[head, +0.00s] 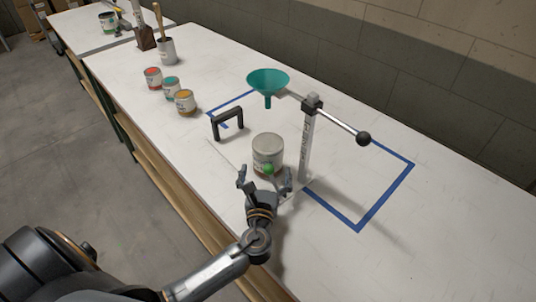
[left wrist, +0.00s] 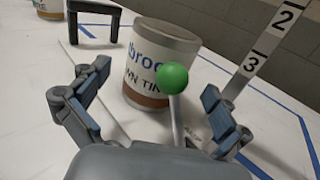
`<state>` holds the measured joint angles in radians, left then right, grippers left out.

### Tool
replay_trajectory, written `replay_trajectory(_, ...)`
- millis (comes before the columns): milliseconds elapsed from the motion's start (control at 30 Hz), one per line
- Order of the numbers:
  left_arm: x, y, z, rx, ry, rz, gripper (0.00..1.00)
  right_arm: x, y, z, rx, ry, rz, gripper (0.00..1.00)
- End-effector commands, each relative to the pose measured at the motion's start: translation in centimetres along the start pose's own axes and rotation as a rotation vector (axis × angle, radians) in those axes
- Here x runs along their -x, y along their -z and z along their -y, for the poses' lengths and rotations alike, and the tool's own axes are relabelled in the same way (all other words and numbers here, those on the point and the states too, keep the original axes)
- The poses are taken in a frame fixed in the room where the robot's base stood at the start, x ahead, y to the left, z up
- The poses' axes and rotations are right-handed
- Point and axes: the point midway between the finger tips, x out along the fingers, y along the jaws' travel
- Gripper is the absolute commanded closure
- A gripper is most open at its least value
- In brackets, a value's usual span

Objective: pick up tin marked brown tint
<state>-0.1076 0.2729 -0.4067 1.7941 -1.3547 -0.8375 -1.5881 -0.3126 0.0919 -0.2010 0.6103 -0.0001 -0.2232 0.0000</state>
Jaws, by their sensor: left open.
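The tin (head: 267,148) is grey with a brown band low on its label. In the left wrist view the tin (left wrist: 158,58) shows part of the words "brown tint" and stands upright on the bench. My left gripper (head: 265,179) is open just in front of the tin, with its fingers spread toward either side of it. The left gripper (left wrist: 148,98) holds nothing. A green ball knob (left wrist: 172,77) on a light rod stands between the fingers and covers part of the label. My right gripper is out of view.
A numbered post (head: 307,145) with a black-knobbed lever (head: 363,138) stands right of the tin. A teal funnel (head: 267,80) is behind it, and a black handle frame (head: 227,122) is to the left. Blue tape (head: 383,203) marks the bench. Several small tins (head: 185,101) stand farther left.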

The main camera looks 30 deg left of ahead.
Motion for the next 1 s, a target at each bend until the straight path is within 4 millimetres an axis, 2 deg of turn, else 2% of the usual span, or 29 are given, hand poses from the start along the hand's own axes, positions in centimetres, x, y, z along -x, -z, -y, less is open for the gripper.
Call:
replay_trajectory(33,-0.5,-0.1,0.0,-0.001,0.000,0.001,0.00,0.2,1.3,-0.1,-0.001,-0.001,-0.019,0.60)
replay_trajectory(100,-1.4,-0.2,0.0,-0.002,-0.001,0.002,0.00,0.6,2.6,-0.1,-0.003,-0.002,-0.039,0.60)
replay_trajectory(200,-3.0,-0.1,0.0,-0.003,-0.002,0.001,0.00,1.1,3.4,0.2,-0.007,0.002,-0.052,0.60)
replay_trajectory(400,-5.0,0.2,0.0,-0.001,-0.001,0.000,0.00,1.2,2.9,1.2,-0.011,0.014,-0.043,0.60)
replay_trajectory(633,-5.1,0.3,0.0,0.000,-0.001,-0.001,0.00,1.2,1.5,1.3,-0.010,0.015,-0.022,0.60)
replay_trajectory(933,-5.0,0.3,0.0,0.000,-0.001,-0.001,0.61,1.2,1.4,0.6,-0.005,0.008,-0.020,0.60)
replay_trajectory(1000,-5.1,0.1,0.0,0.001,-0.001,0.002,0.65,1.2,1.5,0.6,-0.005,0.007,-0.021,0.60)
